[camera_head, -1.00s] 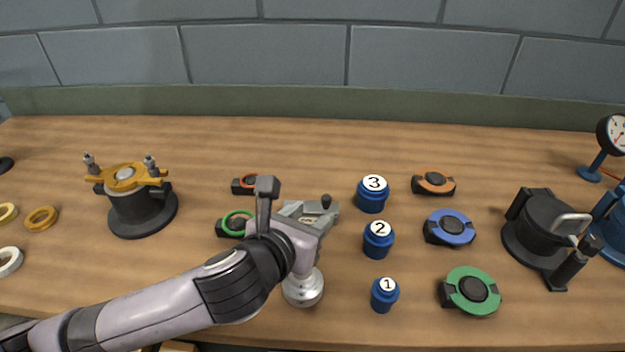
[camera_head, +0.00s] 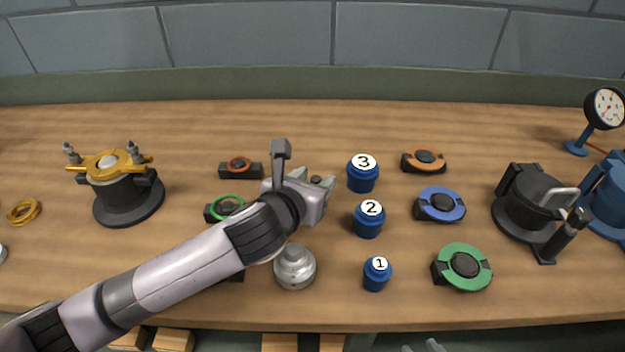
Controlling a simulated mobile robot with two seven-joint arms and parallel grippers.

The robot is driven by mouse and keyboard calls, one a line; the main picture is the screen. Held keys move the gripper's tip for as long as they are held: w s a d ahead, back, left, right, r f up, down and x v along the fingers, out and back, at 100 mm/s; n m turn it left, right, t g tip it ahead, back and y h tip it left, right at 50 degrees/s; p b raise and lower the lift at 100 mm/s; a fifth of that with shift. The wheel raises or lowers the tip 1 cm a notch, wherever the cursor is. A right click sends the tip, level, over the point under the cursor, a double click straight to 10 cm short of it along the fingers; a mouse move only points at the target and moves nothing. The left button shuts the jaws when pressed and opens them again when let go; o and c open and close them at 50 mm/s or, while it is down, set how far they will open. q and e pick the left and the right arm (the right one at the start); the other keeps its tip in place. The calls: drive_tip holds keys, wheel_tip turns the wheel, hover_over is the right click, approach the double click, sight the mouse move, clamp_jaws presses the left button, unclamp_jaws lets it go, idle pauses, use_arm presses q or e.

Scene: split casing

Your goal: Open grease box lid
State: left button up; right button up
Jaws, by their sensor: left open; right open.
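At the bottom edge, two pale tips that look like my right gripper (camera_head: 423,348) show apart, low and in front of the table.
Blue numbered jars (camera_head: 368,228) stand close right of the box, and a silver domed piece (camera_head: 295,270) in front. A green ring part (camera_head: 228,207) lies left, partly behind my arm. Clamps, a black pot (camera_head: 530,205) and a gauge (camera_head: 604,108) stand further right.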

use_arm(q)
clamp_jaws()
drive_tip(key=shift+r, duration=0.1)
drive_tip(key=shift+a+r+n+h+p, duration=0.4)
drive_tip(key=shift+r+n+p, duration=0.1)
drive_tip(key=shift+n+p, duration=0.15)
drive_tip(key=shift+a+r+n+h, duration=0.25)
drive_tip(key=shift+r+n+h, duration=0.05)
drive_tip(key=shift+n+h, duration=0.15)
drive_tip(key=shift+a+r+n+t+h, duration=0.25)
drive_tip(key=shift+a+n+t, duration=0.1)
drive_tip(key=shift+n+t, duration=0.15)
drive_tip(key=shift+a+r+n+t+h, duration=0.4)
drive_tip(key=shift+a+r+n+h, duration=0.2)
drive_tip(key=shift+n, duration=0.3)
drive_tip(key=shift+a, duration=0.1)
